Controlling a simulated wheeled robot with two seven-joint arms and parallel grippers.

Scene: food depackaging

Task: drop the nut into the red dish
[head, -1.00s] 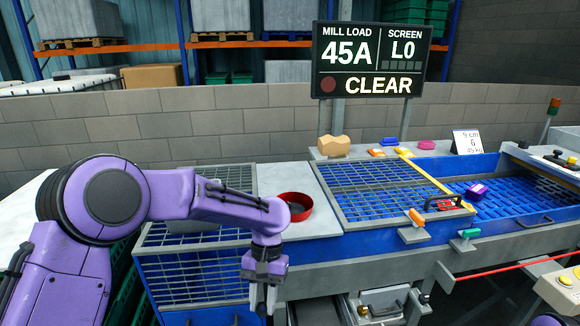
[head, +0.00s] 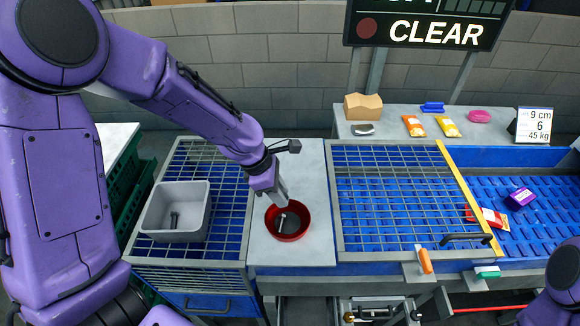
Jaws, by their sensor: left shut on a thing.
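The red dish (head: 306,231) sits on the pale counter strip between the two grates. A dark round piece (head: 291,226) shows inside it. My left gripper (head: 283,206) points down over the dish's back left rim, with its fingers close together. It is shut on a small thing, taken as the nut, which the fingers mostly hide. A small greyish bit shows just below the fingertips, against the dish's inside; I cannot tell whether it is held or lies in the dish. My right gripper is out of view.
A grey bin (head: 150,226) with a small dark piece in it stands on the left grate. The right grate (head: 395,190) is bare except for a black handle (head: 467,238) near its front right.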

